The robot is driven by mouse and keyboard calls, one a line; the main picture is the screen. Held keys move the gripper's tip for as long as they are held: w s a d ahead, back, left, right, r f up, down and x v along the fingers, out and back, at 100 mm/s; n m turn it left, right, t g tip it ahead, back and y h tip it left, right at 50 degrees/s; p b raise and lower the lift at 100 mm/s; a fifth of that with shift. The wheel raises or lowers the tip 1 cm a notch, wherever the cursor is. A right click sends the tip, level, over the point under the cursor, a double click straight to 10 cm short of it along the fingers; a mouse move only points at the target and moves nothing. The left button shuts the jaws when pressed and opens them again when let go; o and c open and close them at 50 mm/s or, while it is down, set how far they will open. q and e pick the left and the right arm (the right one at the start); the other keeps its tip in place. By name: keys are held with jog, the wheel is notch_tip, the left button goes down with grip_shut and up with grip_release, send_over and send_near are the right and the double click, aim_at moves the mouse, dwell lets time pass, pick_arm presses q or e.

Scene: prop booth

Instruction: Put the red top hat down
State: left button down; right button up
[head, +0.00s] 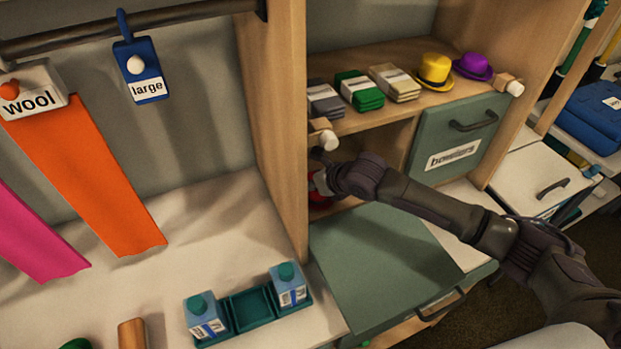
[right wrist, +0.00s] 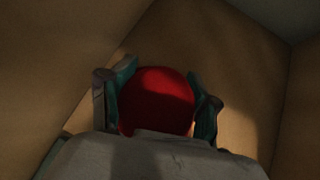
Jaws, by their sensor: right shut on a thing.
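The red top hat (right wrist: 157,103) is between the two fingers of my right gripper (right wrist: 160,88) in the right wrist view. The gripper is shut on it, and only a rounded red part shows. In the head view a small red part of the hat (head: 318,184) shows at the mouth of the lower left cubby, below the shelf. My right gripper is mostly hidden there behind my wrist and the wooden divider. I cannot tell whether the hat touches the cubby floor. My left gripper is not in view.
A green flap (head: 385,265) hangs open in front of the cubby. A closed door labelled "bowlers" (head: 455,135) is at its right. The shelf above holds a yellow hat (head: 434,70), a purple hat (head: 473,66) and folded cloths (head: 360,91). A wooden divider (head: 276,120) stands left.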

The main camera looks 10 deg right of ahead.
jog(key=shift+f, duration=0.1)
jog(key=o, duration=0.9)
jog(key=v, duration=0.7)
jog(key=shift+s+d+r+b, duration=0.1)
jog(key=shift+s+r+b, duration=0.15)
jog(key=shift+r+b, duration=0.1)
jog(key=shift+f, duration=0.1)
